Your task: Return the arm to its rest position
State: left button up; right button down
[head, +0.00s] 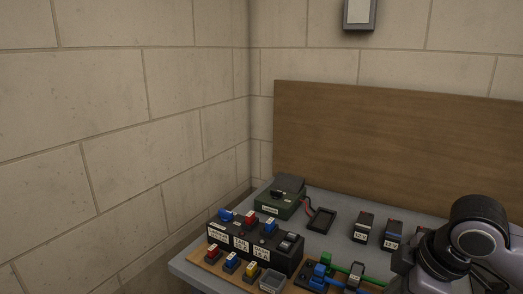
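One of my arms shows at the lower right of the head view, with a black rounded joint and a grey-violet link over the right part of the table. Neither gripper shows in the head view, so I cannot see what they hold. The arm hides part of the table's right side.
A grey table (334,243) stands in the corner. A wooden backboard (390,140) rises behind.

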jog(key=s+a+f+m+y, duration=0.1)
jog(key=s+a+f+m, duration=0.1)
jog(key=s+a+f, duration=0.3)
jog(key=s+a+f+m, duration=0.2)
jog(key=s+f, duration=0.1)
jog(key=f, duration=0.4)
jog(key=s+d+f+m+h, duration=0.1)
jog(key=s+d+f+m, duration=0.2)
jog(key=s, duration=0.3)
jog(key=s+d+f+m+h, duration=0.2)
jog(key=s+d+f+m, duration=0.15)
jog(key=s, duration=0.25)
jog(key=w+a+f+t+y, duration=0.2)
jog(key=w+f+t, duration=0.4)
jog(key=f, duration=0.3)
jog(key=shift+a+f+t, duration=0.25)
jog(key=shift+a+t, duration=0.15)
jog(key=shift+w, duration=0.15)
